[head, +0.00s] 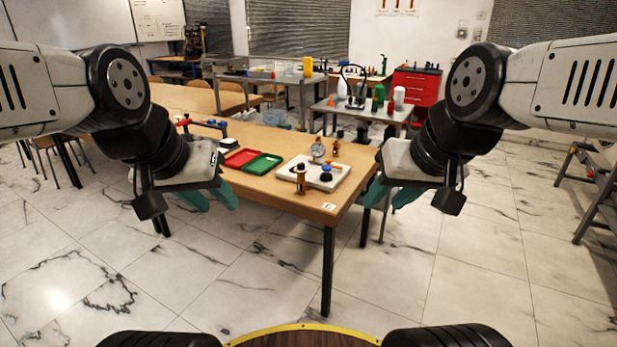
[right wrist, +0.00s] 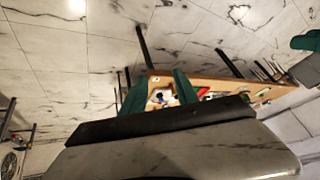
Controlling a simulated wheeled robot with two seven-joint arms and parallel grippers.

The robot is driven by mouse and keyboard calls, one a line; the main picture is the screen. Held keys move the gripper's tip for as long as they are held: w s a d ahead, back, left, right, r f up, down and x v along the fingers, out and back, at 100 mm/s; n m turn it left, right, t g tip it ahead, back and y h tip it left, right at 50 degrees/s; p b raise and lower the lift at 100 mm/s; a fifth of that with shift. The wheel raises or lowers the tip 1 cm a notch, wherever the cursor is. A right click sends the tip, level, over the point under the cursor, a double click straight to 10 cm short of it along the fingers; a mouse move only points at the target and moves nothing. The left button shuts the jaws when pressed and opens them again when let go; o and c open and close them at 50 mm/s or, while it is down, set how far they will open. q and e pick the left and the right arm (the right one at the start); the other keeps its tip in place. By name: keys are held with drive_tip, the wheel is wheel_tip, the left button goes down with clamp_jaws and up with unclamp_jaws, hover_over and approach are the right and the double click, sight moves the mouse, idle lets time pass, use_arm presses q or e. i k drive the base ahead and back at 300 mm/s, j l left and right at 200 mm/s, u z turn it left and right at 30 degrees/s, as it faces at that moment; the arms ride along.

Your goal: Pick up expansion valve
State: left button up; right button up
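A white gauge rig board (head: 340,182) lies on the near end of the wooden table (head: 266,196). It carries a round dial gauge (head: 318,151), a blue-topped dark part (head: 326,172) and small orange-and-brass fittings. A brass-and-black upright fitting (head: 301,178) stands at the board's near left edge. I cannot tell which fitting is the expansion valve. My left gripper (head: 213,199) is open and empty, left of the table's near end. My right gripper (head: 391,195) is open and empty, right of the board. The right wrist view shows its two green fingers apart (right wrist: 160,78), with the table beyond.
A red tray (head: 240,157) and a green tray (head: 263,167) lie left of the board. Blue and red clamp-like tools (head: 208,124) lie farther back. A grey bench (head: 362,108) with bottles and a red drawer cabinet (head: 416,90) stand behind. The near marble floor is clear.

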sight(301, 190)
drive_tip(key=i+l, duration=0.1)
drive_tip(key=i, duration=0.35)
drive_tip(key=i+l+u, duration=0.15)
drive_tip(key=i, duration=0.3)
drive_tip(key=i+l, duration=0.15)
drive_tip(key=i, duration=0.3)
drive_tip(key=u, duration=0.05)
